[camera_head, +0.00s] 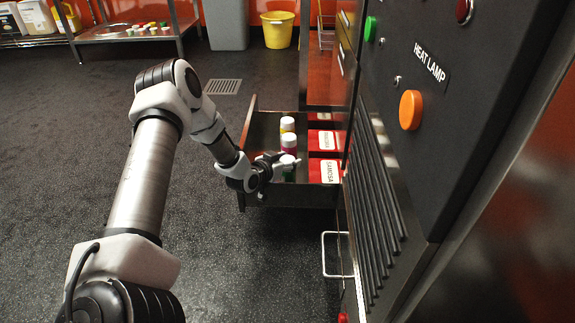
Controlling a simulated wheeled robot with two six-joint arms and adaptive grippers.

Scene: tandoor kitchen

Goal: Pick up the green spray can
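The green spray can (289,177) stands nearest in a row of cans in the open dark drawer. Only a small green part shows below my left gripper, and a white cap shows by the fingers. My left gripper (285,162) is at the can's upper part, reaching in from the left over the drawer's side. The view is too small to show whether its fingers touch the can or have closed. My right gripper is out of view.
Behind it stand a magenta can (289,142) and a yellow can (287,126), both with white caps. Red labelled boxes (325,171) lie to the right in the drawer (262,122). The black heat lamp panel (440,110) rises close on the right. Open floor lies left.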

